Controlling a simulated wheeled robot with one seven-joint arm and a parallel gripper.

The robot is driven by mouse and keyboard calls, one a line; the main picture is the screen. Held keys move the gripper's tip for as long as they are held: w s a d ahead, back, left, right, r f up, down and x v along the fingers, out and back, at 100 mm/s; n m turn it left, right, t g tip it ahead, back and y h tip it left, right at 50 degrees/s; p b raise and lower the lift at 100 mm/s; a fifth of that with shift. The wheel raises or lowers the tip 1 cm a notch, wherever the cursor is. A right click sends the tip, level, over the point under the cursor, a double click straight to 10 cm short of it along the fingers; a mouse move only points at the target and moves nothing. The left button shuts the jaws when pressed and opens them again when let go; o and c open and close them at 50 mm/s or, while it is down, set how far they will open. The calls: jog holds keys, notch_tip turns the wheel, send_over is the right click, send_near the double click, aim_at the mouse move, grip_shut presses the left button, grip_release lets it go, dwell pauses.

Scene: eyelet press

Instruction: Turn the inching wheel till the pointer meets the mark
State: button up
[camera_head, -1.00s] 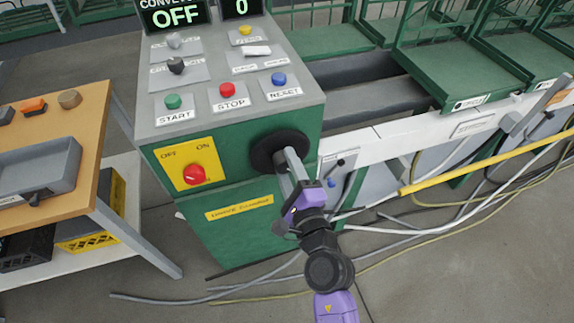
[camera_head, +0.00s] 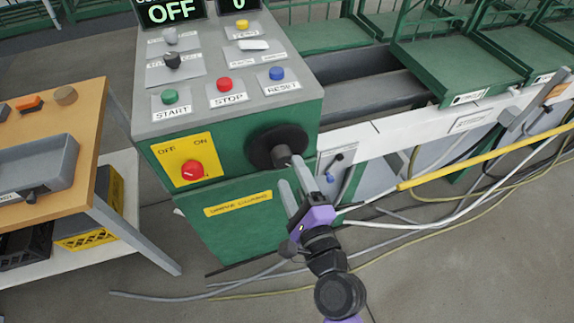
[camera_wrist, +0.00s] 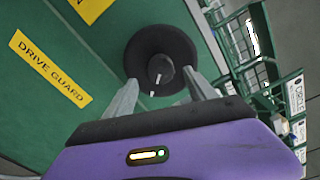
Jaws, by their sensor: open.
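The inching wheel is a black disc (camera_head: 262,150) with a protruding hub (camera_head: 282,156) on the green front of the control cabinet. In the wrist view the disc (camera_wrist: 140,58) and its hub (camera_wrist: 160,66) face me. One small white tick shows on the hub and another just below it; I cannot tell which is pointer or mark. My gripper (camera_head: 291,170) is open in front of and below the hub. In the wrist view its fingers (camera_wrist: 160,82) stand either side of the hub, with nothing held. Contact with the hub cannot be told.
A red OFF/ON knob (camera_head: 191,170) on a yellow plate sits left of the wheel. A yellow drive guard label (camera_head: 238,204) is below. A wooden table (camera_head: 88,160) stands at left. Cables (camera_head: 430,216) lie on the floor at right.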

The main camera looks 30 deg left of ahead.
jog(key=shift+v, duration=1.4)
